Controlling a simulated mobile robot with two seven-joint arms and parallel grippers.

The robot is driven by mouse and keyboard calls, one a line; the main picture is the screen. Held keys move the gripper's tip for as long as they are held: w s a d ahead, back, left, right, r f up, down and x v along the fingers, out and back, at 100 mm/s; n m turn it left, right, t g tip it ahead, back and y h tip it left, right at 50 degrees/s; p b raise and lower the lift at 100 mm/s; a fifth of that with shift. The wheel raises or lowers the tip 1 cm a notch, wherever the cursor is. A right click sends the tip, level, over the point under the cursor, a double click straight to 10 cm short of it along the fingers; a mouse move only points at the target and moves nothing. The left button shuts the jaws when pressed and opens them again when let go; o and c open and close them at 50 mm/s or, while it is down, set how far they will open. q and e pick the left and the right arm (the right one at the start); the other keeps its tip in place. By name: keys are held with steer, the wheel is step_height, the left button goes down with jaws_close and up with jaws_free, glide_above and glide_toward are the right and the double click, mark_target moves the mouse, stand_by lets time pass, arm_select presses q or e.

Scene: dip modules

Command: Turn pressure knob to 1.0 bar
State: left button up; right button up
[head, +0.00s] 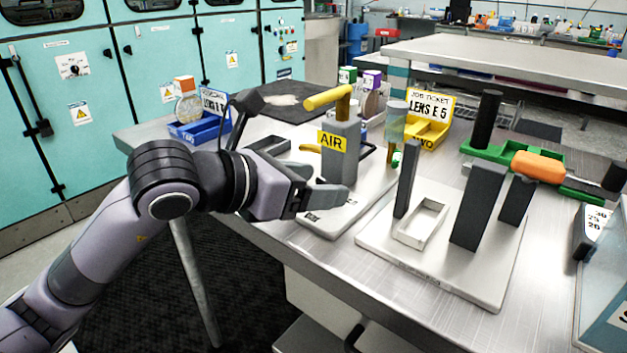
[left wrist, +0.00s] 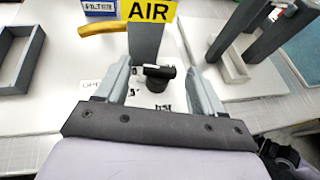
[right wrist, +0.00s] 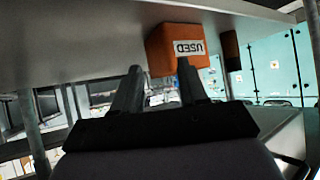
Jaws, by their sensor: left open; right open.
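The black pressure knob (left wrist: 159,80) sits on the white plate at the foot of the grey post with the yellow AIR sign (left wrist: 150,10). It lies between the two fingers of my left gripper (left wrist: 163,88), which is open with a gap on both sides of it. Small dark marks lie around the knob, too small to read. In the head view my left gripper (head: 318,198) is low in front of the AIR post (head: 341,165), and the knob is hidden there. My right gripper (right wrist: 158,80) is open and empty, near an orange box marked USED (right wrist: 178,42).
A yellow handle (head: 328,97) tops the AIR post. To its right a white base (head: 450,270) carries upright grey posts and a small frame (head: 422,222). A blue bin (head: 205,127) and a yellow bin (head: 428,134) stand behind. An open grey tray (left wrist: 14,60) lies left of the knob.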

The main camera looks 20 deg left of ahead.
arm_select(q)
steer(key=shift+w, duration=0.1)
steer(key=c, duration=1.1)
steer(key=shift+o, duration=0.2)
steer(key=shift+w+a+f+m+g+h+b, duration=0.1)
steer(key=shift+w+f+m+g+h+b, duration=0.1)
steer(key=shift+m+g+h+b, duration=0.4)
steer(key=shift+w+a+r+m+g+h+b, duration=0.1)
steer(key=shift+m+g+h+b, duration=0.15)
steer(key=shift+m+g+h, duration=0.4)
steer(key=shift+a+m+g+h+b, duration=0.1)
steer(key=shift+m+g+h+b, duration=0.15)
steer(key=shift+m+g+h, duration=0.35)
steer(key=shift+d+m, duration=0.1)
steer(key=shift+m, duration=0.15)
steer(key=o, duration=1.1)
steer(key=shift+c, duration=0.2)
steer(key=shift+r, duration=0.15)
